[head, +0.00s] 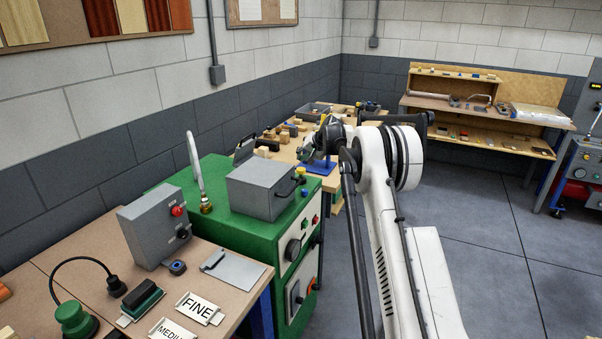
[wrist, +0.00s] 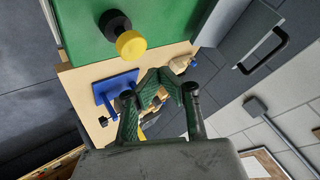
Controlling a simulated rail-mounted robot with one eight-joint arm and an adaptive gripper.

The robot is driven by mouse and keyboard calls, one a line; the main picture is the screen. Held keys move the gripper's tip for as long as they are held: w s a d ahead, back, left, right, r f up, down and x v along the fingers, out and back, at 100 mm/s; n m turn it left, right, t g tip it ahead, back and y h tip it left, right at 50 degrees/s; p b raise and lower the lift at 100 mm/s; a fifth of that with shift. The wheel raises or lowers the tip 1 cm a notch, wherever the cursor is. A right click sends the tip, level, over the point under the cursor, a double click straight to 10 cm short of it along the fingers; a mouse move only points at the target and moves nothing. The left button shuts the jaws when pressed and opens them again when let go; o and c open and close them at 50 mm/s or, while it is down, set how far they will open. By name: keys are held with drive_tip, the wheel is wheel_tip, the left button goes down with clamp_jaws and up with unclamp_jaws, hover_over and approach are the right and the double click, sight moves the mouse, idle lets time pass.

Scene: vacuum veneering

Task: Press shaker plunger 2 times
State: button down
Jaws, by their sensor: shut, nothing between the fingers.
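A black and yellow knob (wrist: 129,38) stands at the edge of the green cabinet in the wrist view. It also shows beside the grey box in the head view (head: 299,173). It is the most plunger-like part in view, but I cannot tell for sure that it is the shaker plunger. My gripper (wrist: 160,82) is shut and empty, its fingertips together, apart from the knob. In the head view my gripper (head: 312,146) is partly hidden by my arm, beyond the green cabinet's far end.
The green cabinet (head: 158,205) carries a grey box (head: 262,190). A blue stand (head: 321,166) on the wooden bench is close to my gripper; it also shows in the wrist view (wrist: 112,88). A grey control box (head: 150,232) stands on the near table.

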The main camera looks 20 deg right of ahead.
sight(301, 169)
drive_tip(key=shift+f+b, duration=0.4)
drive_tip(key=shift+f, duration=0.7)
idle(0.6)
drive_tip(key=shift+f+b, duration=0.45)
drive_tip(key=shift+b, duration=0.05)
drive_tip(key=shift+f+b, duration=1)
drive_tip(key=shift+f, duration=0.3)
idle(1.3)
drive_tip(key=shift+r, duration=0.15)
drive_tip(key=shift+r+p, duration=0.4)
drive_tip(key=shift+r, duration=1.15)
drive_tip(key=shift+r, duration=0.15)
drive_tip(key=shift+r+p, duration=0.85)
drive_tip(key=shift+r, duration=1.55)
